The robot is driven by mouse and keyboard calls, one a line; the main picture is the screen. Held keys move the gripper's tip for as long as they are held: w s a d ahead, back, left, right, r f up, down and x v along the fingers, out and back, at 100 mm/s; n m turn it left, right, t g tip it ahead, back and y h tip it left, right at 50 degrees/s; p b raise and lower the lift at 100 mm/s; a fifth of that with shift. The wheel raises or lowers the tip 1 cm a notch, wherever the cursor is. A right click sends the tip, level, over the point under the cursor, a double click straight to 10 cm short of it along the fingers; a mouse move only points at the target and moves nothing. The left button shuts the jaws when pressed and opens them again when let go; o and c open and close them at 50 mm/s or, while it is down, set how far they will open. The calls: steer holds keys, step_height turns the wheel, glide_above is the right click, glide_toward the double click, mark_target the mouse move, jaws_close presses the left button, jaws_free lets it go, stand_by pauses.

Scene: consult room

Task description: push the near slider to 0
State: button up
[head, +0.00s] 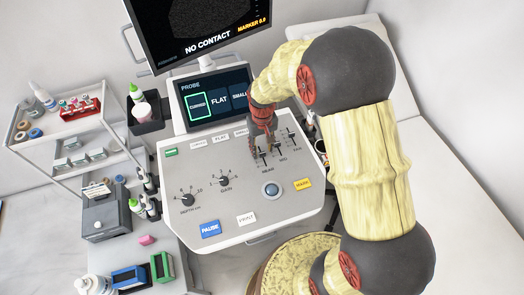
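The ultrasound console panel (215,228) is in the middle of the head view. At its upper right are three sliders with printed labels that seem to read near, mid and far. The near slider (263,157) is the leftmost of the three. My gripper (268,150) points down over it, with its fingertips at or just above the slider area. I cannot tell whether it touches the knob, and the fingers and arm partly hide the slots. The mid slider (282,143) and far slider (292,138) stand just to the right. The spacing of the fingers is too small to read.
Two knobs, depth (187,199) and gain (224,181), sit left on the panel. A trackball (271,190), a yellow button (303,184) and a blue pause button (210,229) lie nearer. A probe screen (214,99) rises behind. A cart (75,135) stands left, a couch (450,150) right.

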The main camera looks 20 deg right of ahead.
steer(key=shift+f, duration=1)
steer(key=shift+c, duration=1.2)
jaws_close()
